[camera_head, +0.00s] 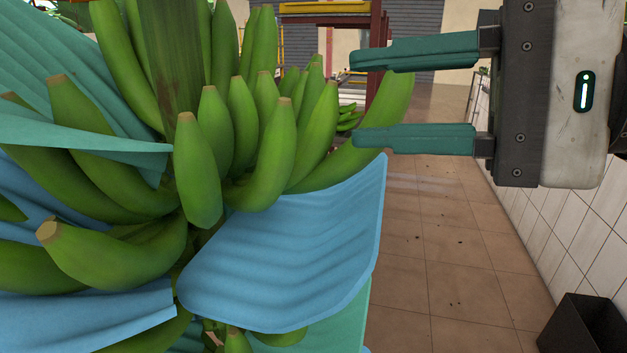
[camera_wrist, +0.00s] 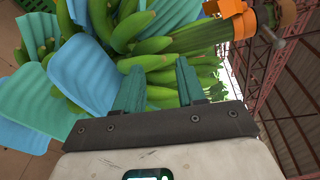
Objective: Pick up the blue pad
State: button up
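A ribbed blue pad (camera_head: 290,260) juts from the green banana bunch (camera_head: 245,140), low and centre in the head view. More blue pad surfaces show at the lower left (camera_head: 95,322) and left edge (camera_head: 30,195). In the wrist view a blue pad (camera_wrist: 88,72) lies left of my fingers, and another (camera_wrist: 22,138) at the far left. Which one the task means, I cannot tell. My gripper (camera_head: 354,98) is open with two teal fingers, above and right of the central pad, apart from it. Nothing is held; bananas show beyond its fingers.
Teal pads (camera_head: 90,80) are tucked among the bananas at the upper left. An orange clamp (camera_wrist: 236,18) is at the stem's end in the wrist view. A tiled wall (camera_head: 530,230) and dark bin (camera_head: 585,325) stand right. The tiled floor (camera_head: 450,260) between is clear.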

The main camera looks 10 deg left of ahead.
aim_at(360, 210)
jog(key=w+f+h, duration=0.2)
jog(key=f, duration=0.1)
jog(key=w+f+n+t+h, duration=0.1)
jog(key=w+f+h, duration=0.1)
jog(key=f+h, duration=0.1)
jog(key=w+d+f+n+t+h, duration=0.1)
jog(key=w+f+h, duration=0.1)
jog(key=f, duration=0.3)
jog(key=shift+w+h, duration=0.25)
jog(key=shift+h, duration=0.15)
jog(key=shift+p+x, duration=0.5)
jog(key=shift+x, duration=2.15)
jog(key=shift+d+f, duration=0.15)
grip_shut()
